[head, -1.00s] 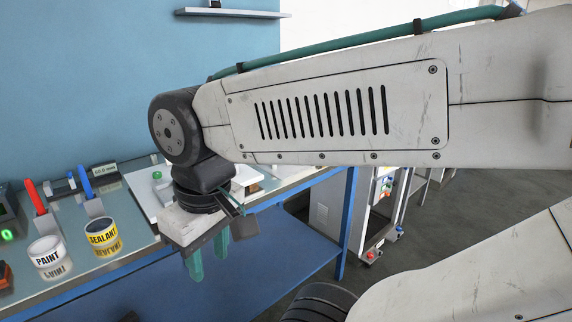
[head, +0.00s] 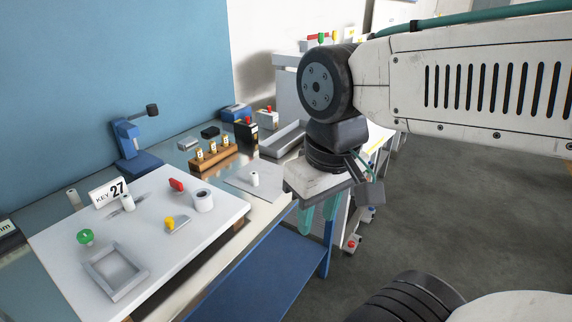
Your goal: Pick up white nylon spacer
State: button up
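Several small white cylinders show in the head view, and I cannot tell for sure which one is the white nylon spacer. A short, wide white cylinder with a hole in its top (head: 204,201) stands upright on the white board (head: 75,245). A smaller white cylinder (head: 254,179) stands upright on a thin grey sheet (head: 238,184) farther right. Others stand near the key sign. My gripper (head: 318,222) points down beyond the bench's front edge, right of these pieces and apart from them. Its teal fingers are apart, with nothing seen between them.
The board also bears a green knob (head: 85,237), a red piece (head: 177,185), a yellow-knobbed piece (head: 174,224), a grey tray (head: 99,283) and a "KEY 27" sign (head: 107,193). Behind are a wooden rack (head: 226,158) and a blue stand (head: 138,160). Floor lies clear right.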

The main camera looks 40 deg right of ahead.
aim_at(254, 174)
jog(key=z, duration=0.2)
jog(key=i, duration=0.55)
jog(key=u, duration=2.95)
jog(key=k, duration=2.05)
jog(key=z, duration=2)
jog(key=i, duration=0.45)
jog(key=u, duration=0.05)
